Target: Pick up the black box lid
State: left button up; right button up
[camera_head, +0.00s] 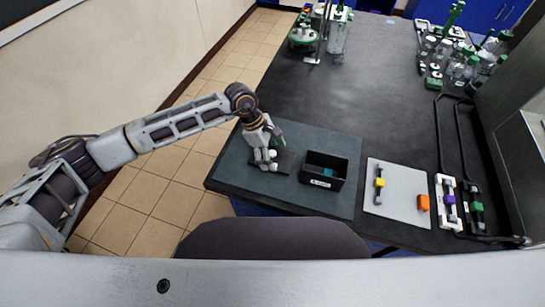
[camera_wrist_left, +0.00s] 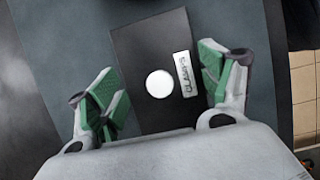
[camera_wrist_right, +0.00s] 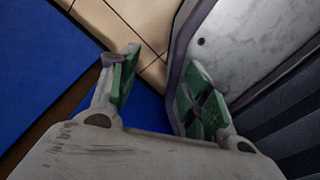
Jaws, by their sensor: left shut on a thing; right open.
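The black box lid (camera_wrist_left: 145,48) is a flat dark plate with a white round spot and a white label. In the head view the lid (camera_head: 287,161) is at the left part of the mat, partly hidden by my left gripper (camera_head: 265,163). My left gripper is shut on the lid, with its green-padded fingers at the lid's two sides. I cannot tell whether the lid is touching the mat or just above it. The open black box (camera_head: 324,171) stands to the right, with something teal inside. My right gripper (camera_wrist_right: 158,92) is open and empty, away from the table.
The dark mat (camera_head: 335,205) lies on the black table. To its right are a light board (camera_head: 402,207) with a yellow and an orange piece, and racks with purple and green pieces. Bioreactor glassware stands at the back. The table's middle (camera_head: 370,100) is clear.

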pick_arm(q)
jog(key=shift+c, duration=0.6)
pick_arm(e)
jog(key=shift+w, duration=0.3)
pick_arm(q)
jog(key=shift+r, duration=0.1)
